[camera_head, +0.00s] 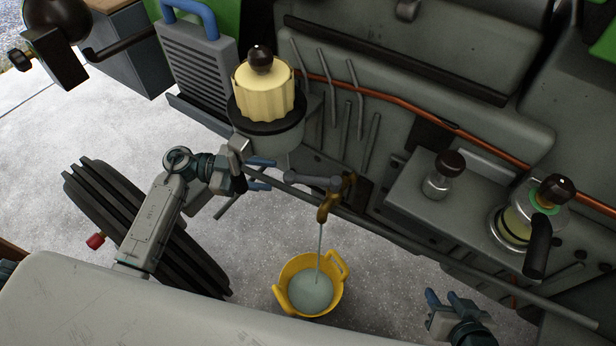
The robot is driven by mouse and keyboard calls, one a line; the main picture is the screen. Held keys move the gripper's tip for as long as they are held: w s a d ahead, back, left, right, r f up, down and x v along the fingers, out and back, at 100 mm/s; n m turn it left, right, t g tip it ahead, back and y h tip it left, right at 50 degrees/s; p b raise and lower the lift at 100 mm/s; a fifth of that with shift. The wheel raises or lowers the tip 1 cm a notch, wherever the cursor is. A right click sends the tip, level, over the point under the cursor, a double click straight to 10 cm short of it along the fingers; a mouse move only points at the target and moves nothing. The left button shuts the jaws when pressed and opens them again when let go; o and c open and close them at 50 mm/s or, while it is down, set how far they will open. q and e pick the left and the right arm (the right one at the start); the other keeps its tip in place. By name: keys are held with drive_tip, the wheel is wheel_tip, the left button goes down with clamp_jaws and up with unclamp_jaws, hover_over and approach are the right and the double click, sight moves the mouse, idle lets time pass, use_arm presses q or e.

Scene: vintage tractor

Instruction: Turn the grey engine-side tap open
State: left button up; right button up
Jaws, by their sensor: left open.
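The tap sits low on the tractor's engine side, with a grey lever (312,181) pointing left and a brass-coloured spout (326,206). A thin pale stream (320,250) runs from the spout down to a yellow two-handled bucket (283,283), which holds greyish liquid. My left gripper (268,174) is open, its blue fingertips just left of the lever's end, apparently apart from it. My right gripper (452,296) is low at the right, away from the tap, with its blue fingers spread and nothing visible between them.
A cream ribbed cap (263,92) on a dark bowl hangs above my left gripper. A glass jar (516,222) and a small knobbed bottle (440,182) are on the engine at right. A black tyre (100,200) stands at left. Open floor surrounds the bucket.

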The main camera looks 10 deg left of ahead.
sight(297, 179)
use_arm(q)
drive_tip(key=d, duration=0.9)
drive_tip(key=shift+w+d, duration=0.35)
drive_tip(key=shift+d, duration=0.05)
clamp_jaws()
